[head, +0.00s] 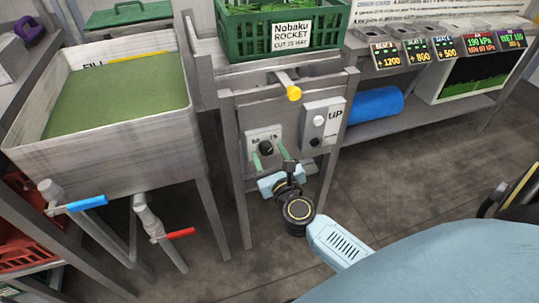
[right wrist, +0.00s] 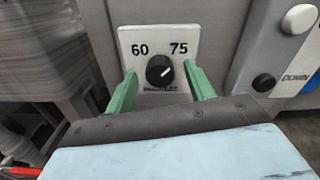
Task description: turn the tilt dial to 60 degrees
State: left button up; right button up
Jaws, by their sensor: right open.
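The tilt dial (head: 266,148) is a black round knob on a pale plate (head: 250,135) on the front of the metal stand. In the right wrist view the dial (right wrist: 160,70) sits below the printed marks 60, at left, and 75, at right. Its white pointer line slants up and right, toward the 75. My right gripper (right wrist: 160,76) is open, with one green finger on each side of the dial. Gaps show between the fingers and the knob. In the head view the right gripper (head: 271,158) is in front of the plate. My left gripper is not in view.
A panel with up and down buttons (head: 321,124) is right of the plate. A green crate (head: 245,38) stands on top. A sink basin (head: 110,165) with blue and red valve levers is at left.

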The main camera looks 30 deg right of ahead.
jog(key=shift+w, duration=0.1)
jog(key=c, duration=1)
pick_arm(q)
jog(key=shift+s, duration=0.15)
